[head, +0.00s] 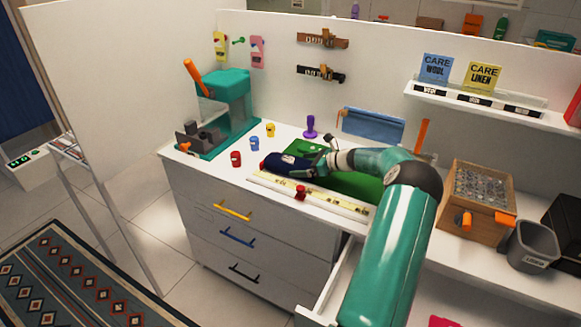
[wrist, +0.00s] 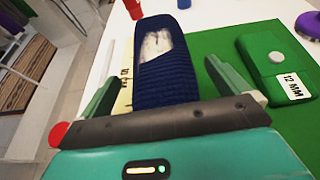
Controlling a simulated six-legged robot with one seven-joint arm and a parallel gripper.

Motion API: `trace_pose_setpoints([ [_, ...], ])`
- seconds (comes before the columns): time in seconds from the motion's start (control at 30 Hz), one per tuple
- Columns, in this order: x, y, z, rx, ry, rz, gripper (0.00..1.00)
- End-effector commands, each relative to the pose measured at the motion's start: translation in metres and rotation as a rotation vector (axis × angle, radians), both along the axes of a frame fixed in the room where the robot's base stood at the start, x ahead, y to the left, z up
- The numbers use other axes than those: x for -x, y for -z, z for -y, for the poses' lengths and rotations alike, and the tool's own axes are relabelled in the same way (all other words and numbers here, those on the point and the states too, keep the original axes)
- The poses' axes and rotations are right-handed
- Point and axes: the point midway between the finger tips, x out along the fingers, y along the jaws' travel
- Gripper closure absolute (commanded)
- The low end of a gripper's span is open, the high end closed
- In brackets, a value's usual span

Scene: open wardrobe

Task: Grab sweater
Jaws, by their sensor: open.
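A navy-blue ribbed knit bundle, which looks like the rolled sweater (head: 282,164), lies on the white dresser top. It sits at the left edge of the green mat (head: 350,185). In the wrist view the sweater (wrist: 165,85) has a pale patch on its upper face and points away from me. My gripper (head: 308,163) is low over its right end. In the wrist view my gripper (wrist: 160,82) is open, with one green finger on each side of the sweater and a gap on both sides. The sweater's near end is hidden behind the gripper body.
A yellow measuring strip (head: 265,183) runs along the front. Red (head: 236,158), blue (head: 254,143) and yellow (head: 270,129) spools stand left, by a teal machine (head: 225,100). A green 12 MM block (wrist: 275,65) lies right of the gripper. A wooden box (head: 475,205) stands farther right.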

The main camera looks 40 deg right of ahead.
Motion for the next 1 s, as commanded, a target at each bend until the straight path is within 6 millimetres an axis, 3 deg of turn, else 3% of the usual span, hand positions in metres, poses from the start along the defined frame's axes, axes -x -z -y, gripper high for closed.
trace_pose_setpoints([
  [0.1, -0.0121, 0.0052, -0.0039, 0.000, 0.000, 0.000, 0.00],
  [0.33, -0.0134, 0.0058, -0.0042, 0.002, 0.001, -0.001, 0.00],
  [0.6, -0.0132, 0.0058, -0.0042, 0.002, 0.001, -0.001, 0.52],
  [0.67, -0.0133, 0.0053, -0.0041, 0.001, 0.001, 0.000, 0.56],
  [1.0, -0.0134, -0.0015, -0.0040, 0.002, 0.001, 0.001, 0.56],
])
